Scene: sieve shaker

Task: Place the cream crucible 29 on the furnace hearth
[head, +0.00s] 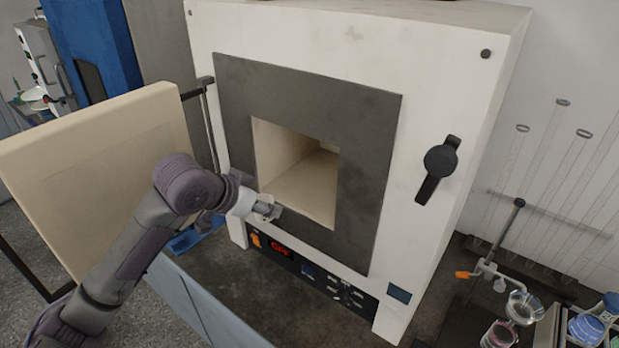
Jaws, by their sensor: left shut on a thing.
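The furnace (430,75) is a white box with a dark grey frame around a square opening. Its cream hearth (305,190) shows inside the open chamber, and I see nothing standing on its visible part. My left gripper (268,209) is at the lower left edge of the opening, in front of the frame. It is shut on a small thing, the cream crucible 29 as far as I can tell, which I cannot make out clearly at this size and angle. My right gripper is not in view.
The thick cream furnace door (95,165) stands open at left, close beside my left arm. A black latch handle (438,165) sticks out at right of the opening. Glassware (524,307) and a clamp stand fill the lower right. The control panel (310,272) lies below the opening.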

